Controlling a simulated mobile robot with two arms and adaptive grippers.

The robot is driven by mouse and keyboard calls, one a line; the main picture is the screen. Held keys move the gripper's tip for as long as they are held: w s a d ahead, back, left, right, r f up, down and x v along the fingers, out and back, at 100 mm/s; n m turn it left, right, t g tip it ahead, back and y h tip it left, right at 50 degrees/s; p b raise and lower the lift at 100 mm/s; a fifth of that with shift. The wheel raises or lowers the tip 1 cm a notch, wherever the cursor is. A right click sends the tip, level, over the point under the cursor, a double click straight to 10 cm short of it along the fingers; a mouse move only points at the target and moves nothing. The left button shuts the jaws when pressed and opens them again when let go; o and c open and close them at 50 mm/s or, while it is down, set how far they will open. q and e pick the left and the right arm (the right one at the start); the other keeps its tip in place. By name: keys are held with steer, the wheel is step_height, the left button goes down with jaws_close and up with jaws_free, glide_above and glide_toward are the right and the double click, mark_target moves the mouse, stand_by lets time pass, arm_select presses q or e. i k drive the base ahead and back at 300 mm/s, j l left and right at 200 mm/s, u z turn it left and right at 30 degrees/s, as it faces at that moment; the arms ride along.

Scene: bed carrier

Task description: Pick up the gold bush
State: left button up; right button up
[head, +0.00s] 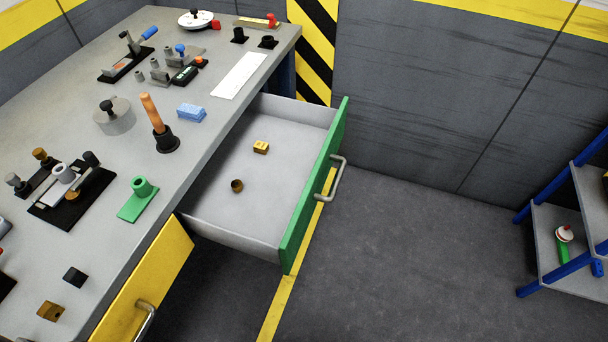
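A small round gold-brown piece with a dark opening, looking like the gold bush (236,186), sits on the floor of the open drawer (211,205), towards its near left part. A yellow-gold block with dark marks (261,147) lies further back in the same drawer, apart from the bush. The drawer has a green front (312,190) with a metal handle (336,178) and is pulled out from the workbench. Neither of my grippers shows in the head view.
The grey workbench (225,50) carries several fixtures, a green part (138,200), a blue block (191,112) and a gold-brown block (50,311). A yellow drawer front (146,283) is beside the open drawer. A blue-framed shelf (562,225) stands right. Floor between is clear.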

mark_target(237, 184)
steer(key=i+u, duration=0.1)
steer(key=u, duration=1.15)
steer(key=i+l+u, duration=0.15)
steer(key=l+u, duration=0.3)
steer(key=l, duration=0.15)
steer(key=l+u, duration=0.45)
steer(key=l, duration=0.15)
steer(key=l+u, duration=0.45)
steer(key=l, duration=0.2)
steer(key=k+l+u, duration=0.2)
steer(key=l+u, duration=0.25)
steer(key=l, duration=0.15)
